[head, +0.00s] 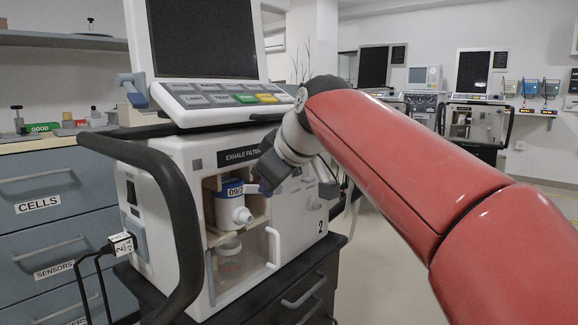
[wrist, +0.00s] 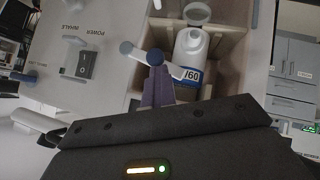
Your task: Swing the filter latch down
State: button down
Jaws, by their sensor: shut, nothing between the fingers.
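The white ventilator (head: 170,155) has an open bay under an "EXHALE FILTER" label, holding a white filter canister (head: 228,208) with a blue-banded date label. The canister also shows in the wrist view (wrist: 190,47). In the wrist view the filter latch (wrist: 174,69), a white bar with blue-grey round parts, reaches from the panel across the bay's edge, in front of the canister's label. My gripper (wrist: 158,70) is shut and empty, its fingertips right at the latch; I cannot tell whether they touch.
A black handle bar (head: 182,215) curves around the ventilator's left front. A clear door with a white handle (head: 273,248) is at the bay's lower right. A drawer cabinet (head: 50,200) stands left. Open floor (head: 375,270) lies to the right.

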jog(key=shift+w+d+f, duration=0.35)
jog(key=shift+w+d, duration=0.25)
jog(key=shift+w, duration=0.05)
jog(key=s+d+r+p, duration=0.2)
jog(key=s+r+p, duration=0.3)
jog(key=r, duration=0.6)
jog(key=s, duration=0.2)
jog(key=shift+s+d+r, duration=0.25)
jog(key=shift+s+d, duration=0.1)
jog(key=shift+d, duration=0.05)
